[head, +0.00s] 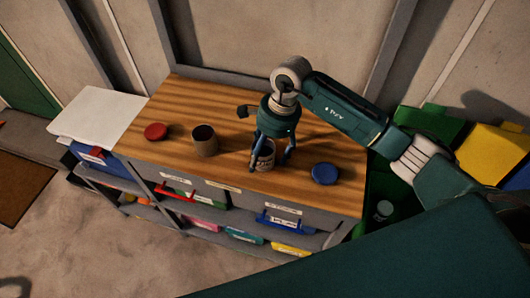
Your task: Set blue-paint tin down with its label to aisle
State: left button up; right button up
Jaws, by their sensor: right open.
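A small tin (266,158) with a pale, dark-marked label stands upright on the wooden worktop (228,181), near its front edge. The marking faces the front of the bench; it is too small to read. My right gripper (269,163) points down over this tin, with its open fingers on either side of it. I cannot tell whether the fingers touch it. The gripper hides the tin's top. A round blue lid or disc (325,173) lies to the right of the tin. My left gripper is not in view.
A brown open-topped can (204,141) and a red disc (155,131) stand left on the worktop. A small dark object (243,111) shows behind the gripper. Shelves with coloured bins (202,224) lie below. Green and yellow bins (497,150) stand at the right.

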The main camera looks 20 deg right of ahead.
jog(key=shift+r, duration=0.25)
jog(key=b+v, duration=0.4)
jog(key=v, duration=0.7)
jog(key=shift+r, duration=0.4)
